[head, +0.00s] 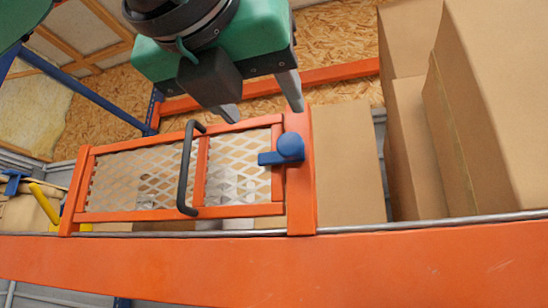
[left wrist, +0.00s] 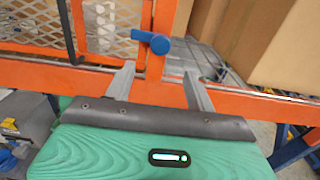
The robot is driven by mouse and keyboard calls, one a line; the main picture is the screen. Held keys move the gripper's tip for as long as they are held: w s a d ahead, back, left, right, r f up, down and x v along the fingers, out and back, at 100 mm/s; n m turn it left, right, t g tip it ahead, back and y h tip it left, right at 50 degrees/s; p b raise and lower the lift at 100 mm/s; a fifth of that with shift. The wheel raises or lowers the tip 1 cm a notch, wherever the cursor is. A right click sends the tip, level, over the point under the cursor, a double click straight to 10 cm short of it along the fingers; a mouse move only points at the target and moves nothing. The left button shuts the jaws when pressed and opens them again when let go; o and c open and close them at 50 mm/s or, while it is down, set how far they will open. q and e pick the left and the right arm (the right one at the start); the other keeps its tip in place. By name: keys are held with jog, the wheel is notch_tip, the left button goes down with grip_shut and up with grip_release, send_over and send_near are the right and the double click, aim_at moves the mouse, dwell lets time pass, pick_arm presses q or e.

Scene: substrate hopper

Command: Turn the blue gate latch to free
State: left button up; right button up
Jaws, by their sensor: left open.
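The blue gate latch (head: 289,147) sits on the orange post at the right end of the mesh gate (head: 240,168). It has a round knob, and its short lever points left, roughly level, across the gate's edge. It also shows in the left wrist view (left wrist: 158,44), beyond the fingertips. My left gripper (head: 262,106), green with grey fingers, is open and empty. In the head view it appears above the latch, its fingers apart and not touching it. In the left wrist view the fingers (left wrist: 159,70) spread to either side below the latch. My right gripper is not in view.
A dark bar handle (head: 186,168) stands out from the gate. Tall cardboard boxes (head: 480,110) stand to the right of the post. An orange shelf beam (head: 270,268) runs across below. A yellow item (head: 44,203) is at the far left.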

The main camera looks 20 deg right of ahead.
aim_at(288, 145)
pick_arm(q)
jog(key=p+x, duration=0.4)
jog(key=x, duration=0.7)
jog(key=shift+d+r, duration=0.1)
jog(key=shift+w+d, duration=0.25)
jog(key=shift+w, duration=0.25)
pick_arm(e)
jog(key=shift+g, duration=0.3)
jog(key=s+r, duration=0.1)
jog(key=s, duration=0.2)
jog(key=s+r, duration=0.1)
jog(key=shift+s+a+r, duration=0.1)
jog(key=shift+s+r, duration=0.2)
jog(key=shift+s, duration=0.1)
pick_arm(q)
jog(key=c, duration=0.9)
